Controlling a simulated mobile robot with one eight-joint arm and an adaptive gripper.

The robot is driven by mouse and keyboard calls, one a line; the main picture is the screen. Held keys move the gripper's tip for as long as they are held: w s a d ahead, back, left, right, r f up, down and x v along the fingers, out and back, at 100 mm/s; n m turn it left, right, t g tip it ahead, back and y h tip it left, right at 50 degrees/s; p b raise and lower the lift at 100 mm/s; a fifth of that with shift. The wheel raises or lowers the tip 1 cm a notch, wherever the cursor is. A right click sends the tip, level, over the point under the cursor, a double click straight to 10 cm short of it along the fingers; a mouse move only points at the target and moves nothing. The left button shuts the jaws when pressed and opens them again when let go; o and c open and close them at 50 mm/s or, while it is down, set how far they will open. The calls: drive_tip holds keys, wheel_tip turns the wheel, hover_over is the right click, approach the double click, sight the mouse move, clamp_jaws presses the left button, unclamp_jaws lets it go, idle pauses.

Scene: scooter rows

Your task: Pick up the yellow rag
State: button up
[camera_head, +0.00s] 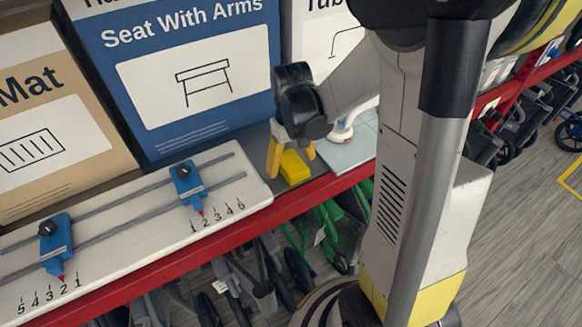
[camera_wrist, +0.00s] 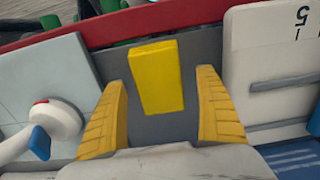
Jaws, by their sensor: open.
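The yellow rag (camera_head: 294,167) is a small folded yellow block lying on the grey shelf top, close to the red front edge. In the wrist view the rag (camera_wrist: 156,76) shows upright in the picture, ahead of and between the two yellow fingers. My gripper (camera_head: 291,156) points down at the shelf with its fingers apart. In the wrist view my gripper (camera_wrist: 162,112) is open, with a gap between each finger and the rag. Whether the fingertips reach down to the rag's height is hard to tell.
A white board with blue sliders (camera_head: 188,184) lies left of the rag. A white and blue handled item (camera_head: 341,131) sits on a pale tiled mat (camera_head: 349,150) to the right. A blue box (camera_head: 178,70) stands behind. Scooters are below the red shelf edge (camera_head: 240,235).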

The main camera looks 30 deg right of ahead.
sight(294, 164)
drive_tip(key=shift+f, duration=0.25)
drive_tip(key=c, duration=1.2)
drive_tip(key=shift+r, duration=0.1)
drive_tip(key=shift+r, duration=0.45)
drive_tip(key=r, duration=0.2)
drive_tip(key=r+p, duration=0.1)
drive_tip(key=r, duration=0.1)
drive_tip(key=shift+s+d, duration=0.2)
drive_tip(key=shift+s, duration=0.2)
drive_tip(key=s+d+r+p, duration=0.1)
drive_tip(key=s+r, duration=0.1)
drive_tip(key=s, duration=0.1)
drive_tip(key=s+d+r, duration=0.2)
drive_tip(key=s, duration=0.1)
drive_tip(key=s+d+r+p, duration=0.1)
drive_tip(key=s+r, duration=0.1)
drive_tip(key=s, duration=0.2)
drive_tip(key=shift+d+p, duration=0.25)
drive_tip(key=shift+p, duration=0.1)
drive_tip(key=shift+o, duration=0.6)
drive_tip(key=shift+w, duration=0.1)
drive_tip(key=shift+c, duration=0.2)
